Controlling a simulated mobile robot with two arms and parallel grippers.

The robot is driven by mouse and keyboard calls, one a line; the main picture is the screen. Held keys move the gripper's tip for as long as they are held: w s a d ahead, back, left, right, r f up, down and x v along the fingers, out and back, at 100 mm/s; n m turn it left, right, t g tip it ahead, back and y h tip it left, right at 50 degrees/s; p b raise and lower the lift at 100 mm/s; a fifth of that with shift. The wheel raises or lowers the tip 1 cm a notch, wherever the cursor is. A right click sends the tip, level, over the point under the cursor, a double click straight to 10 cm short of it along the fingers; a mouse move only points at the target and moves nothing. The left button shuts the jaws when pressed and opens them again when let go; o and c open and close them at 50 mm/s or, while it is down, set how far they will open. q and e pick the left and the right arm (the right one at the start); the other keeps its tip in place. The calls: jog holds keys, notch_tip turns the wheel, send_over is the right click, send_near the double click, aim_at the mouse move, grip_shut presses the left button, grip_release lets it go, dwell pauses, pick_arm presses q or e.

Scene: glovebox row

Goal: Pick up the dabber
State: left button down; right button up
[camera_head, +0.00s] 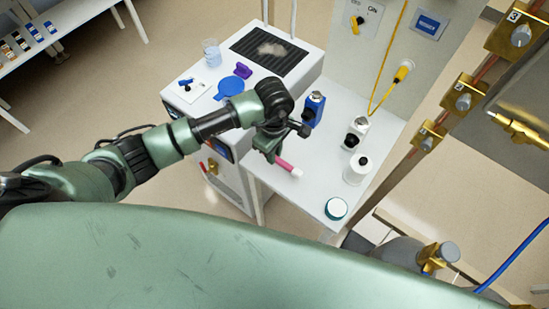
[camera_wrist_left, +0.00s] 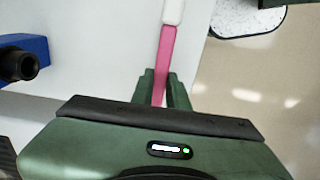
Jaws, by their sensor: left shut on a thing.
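The dabber is a slim pink stick with a white tip (camera_head: 288,168). My left gripper (camera_head: 273,156) is shut on the dabber, over the white side table (camera_head: 310,200). In the left wrist view the dabber (camera_wrist_left: 166,52) runs up from between the fingers of my left gripper (camera_wrist_left: 166,88), its white end pointing away. The part of the dabber inside the jaws is hidden. I cannot tell whether it still touches the table. My right gripper is not in view.
On the table stand a blue bottle (camera_head: 314,108), a white bottle with a black part (camera_head: 356,134), a white round container (camera_head: 356,169) and a teal-lidded jar (camera_head: 336,208) near the front corner. Behind is a white cabinet (camera_head: 240,75) with a dark grille. Brass valves line the right.

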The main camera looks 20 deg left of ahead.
pick_arm(q)
notch_tip(320, 180, up, 17)
jog(key=b, duration=0.3)
jog(key=shift+f, duration=0.15)
dwell(2.2)
jog(key=s+a+m+b, duration=0.1)
jog(key=s+a+m, duration=0.4)
jog(key=m, duration=0.9)
jog(key=shift+s+a+f, duration=0.15)
jog(key=shift+s+a, duration=0.25)
jog(key=shift+s, duration=1.2)
